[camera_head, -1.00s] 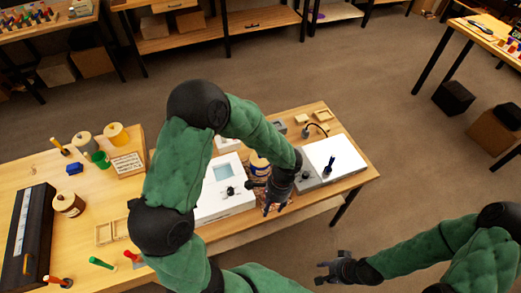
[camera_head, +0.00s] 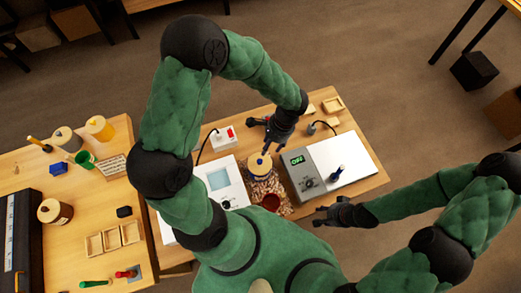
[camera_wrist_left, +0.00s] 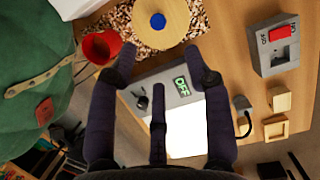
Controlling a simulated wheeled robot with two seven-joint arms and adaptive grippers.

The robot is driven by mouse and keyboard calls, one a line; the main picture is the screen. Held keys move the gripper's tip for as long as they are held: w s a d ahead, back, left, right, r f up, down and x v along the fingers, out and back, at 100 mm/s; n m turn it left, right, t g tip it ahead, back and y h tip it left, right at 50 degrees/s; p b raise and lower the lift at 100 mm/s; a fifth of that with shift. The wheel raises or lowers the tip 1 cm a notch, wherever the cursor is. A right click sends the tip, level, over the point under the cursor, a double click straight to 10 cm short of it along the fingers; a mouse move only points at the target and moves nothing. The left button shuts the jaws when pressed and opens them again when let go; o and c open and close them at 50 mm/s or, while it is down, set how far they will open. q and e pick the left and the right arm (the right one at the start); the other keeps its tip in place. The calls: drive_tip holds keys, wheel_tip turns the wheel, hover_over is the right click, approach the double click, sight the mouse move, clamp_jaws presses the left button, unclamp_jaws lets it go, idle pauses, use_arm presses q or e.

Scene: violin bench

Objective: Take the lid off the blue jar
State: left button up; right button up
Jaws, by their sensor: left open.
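The blue jar (camera_head: 262,174) stands on a speckled mat (camera_head: 279,186) at the middle of the right-hand bench. Its round tan lid (camera_head: 256,166) with a blue knob is on top. In the left wrist view the lid (camera_wrist_left: 178,22) and knob (camera_wrist_left: 157,20) are at the top edge, beyond the fingertips. My left gripper (camera_head: 262,137) is open and empty, just behind and above the jar, apart from the lid. In the wrist view its fingers (camera_wrist_left: 160,62) are spread wide. My right gripper (camera_head: 320,215) is open and empty by the bench's front edge.
A red cup (camera_head: 271,202) stands close in front of the jar. A grey device (camera_head: 308,163) with a green display is to the right, and a white device (camera_head: 227,185) to the left.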

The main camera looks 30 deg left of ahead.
sight(260, 161)
use_arm(q)
drive_tip(key=x, duration=0.4)
drive_tip(key=shift+s+r, duration=0.1)
drive_tip(key=shift+s, duration=0.15)
drive_tip(key=shift+a+f, duration=0.1)
drive_tip(key=shift+f, duration=0.5)
drive_tip(key=shift+a+b+x, duration=0.15)
drive_tip(key=shift+b+x, duration=0.1)
drive_tip(key=shift+x, duration=1.05)
drive_tip(key=shift+a+b+x, duration=0.15)
drive_tip(key=shift+b+x, duration=0.1)
drive_tip(key=shift+x, duration=1.1)
drive_tip(key=shift+s+r, duration=0.1)
drive_tip(key=shift+s, duration=0.05)
clamp_jaws()
